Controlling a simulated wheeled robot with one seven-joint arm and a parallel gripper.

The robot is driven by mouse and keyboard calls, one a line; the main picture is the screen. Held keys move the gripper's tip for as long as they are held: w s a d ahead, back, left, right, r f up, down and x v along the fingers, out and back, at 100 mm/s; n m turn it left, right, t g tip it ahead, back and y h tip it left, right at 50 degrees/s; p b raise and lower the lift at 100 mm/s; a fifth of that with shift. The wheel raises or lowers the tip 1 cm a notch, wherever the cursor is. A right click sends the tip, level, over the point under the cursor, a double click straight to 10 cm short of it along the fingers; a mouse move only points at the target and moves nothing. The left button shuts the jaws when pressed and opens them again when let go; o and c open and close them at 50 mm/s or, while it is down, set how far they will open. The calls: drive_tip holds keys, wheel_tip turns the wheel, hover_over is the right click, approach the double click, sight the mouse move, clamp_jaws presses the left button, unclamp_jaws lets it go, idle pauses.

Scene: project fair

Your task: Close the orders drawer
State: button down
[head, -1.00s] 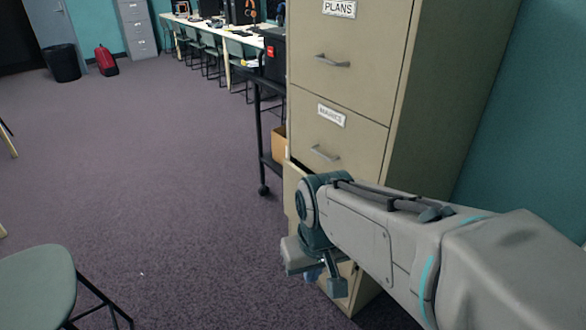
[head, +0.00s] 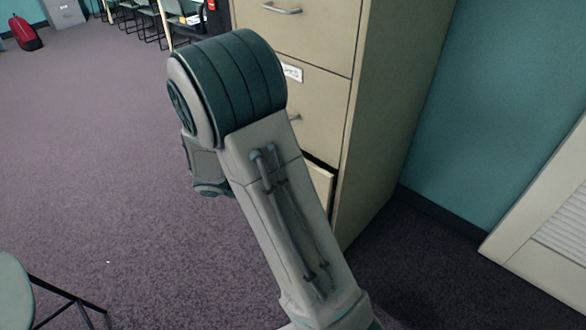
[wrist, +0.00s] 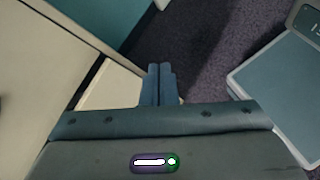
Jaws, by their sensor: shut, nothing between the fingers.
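The beige filing cabinet (head: 385,120) stands right of centre in the head view. Below its labelled drawer, a lower drawer (head: 321,190) sticks out a little, with a dark gap above it. My arm hides most of its front, and I see no label on it. In the wrist view a cream panel (wrist: 108,92), apparently this drawer, lies just left of my gripper. My gripper (wrist: 160,70) is shut and empty, its fingers together beside the panel. I cannot tell whether they touch it. The head view hides the gripper behind my arm.
A teal wall (head: 490,110) and a white louvred panel (head: 545,225) are at the right. A green chair (head: 15,300) is at the lower left. Open carpet (head: 100,160) fills the left side.

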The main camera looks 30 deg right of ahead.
drive_tip(key=w+a+f+n+t+h, duration=0.2)
drive_tip(key=w+f+n+t+h, duration=0.4)
drive_tip(key=w+f+n+t, duration=0.45)
drive_tip(key=w+d+n+g+b, duration=0.1)
drive_tip(key=w+d, duration=0.5)
drive_tip(key=d, duration=0.6)
drive_tip(key=shift+w+d+b, duration=0.2)
drive_tip(key=shift+b, duration=0.1)
drive_tip(key=shift+w+g, duration=0.1)
drive_tip(key=shift+g, duration=0.15)
